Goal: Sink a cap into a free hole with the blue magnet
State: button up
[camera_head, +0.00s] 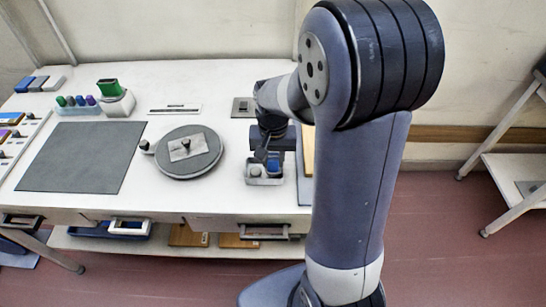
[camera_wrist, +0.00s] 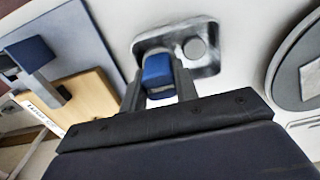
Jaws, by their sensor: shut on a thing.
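My gripper (camera_wrist: 157,82) is shut on a blue block, which looks like the blue magnet (camera_wrist: 157,70). In the head view my gripper (camera_head: 265,160) and the magnet (camera_head: 273,165) are at a small pale dish (camera_head: 262,181) near the table's front edge. The wrist view shows the dish (camera_wrist: 212,66) as a grey metal tray with rounded corners. A round disc, perhaps a cap (camera_wrist: 194,48), lies in it, to the right of the magnet. Whether the magnet touches anything is hidden. I cannot make out a free hole.
A round turntable (camera_head: 205,165) with a small plate stands left of the dish. A blue-topped stand (camera_wrist: 30,52) and a wooden board (camera_wrist: 85,100) are close on the other side. A dark mat (camera_head: 82,157) lies at left. A square metal plate (camera_head: 243,107) lies behind.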

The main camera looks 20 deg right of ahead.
jog(key=shift+r, duration=0.2)
jog(key=shift+r+p, duration=2.05)
jog(key=shift+r, duration=0.2)
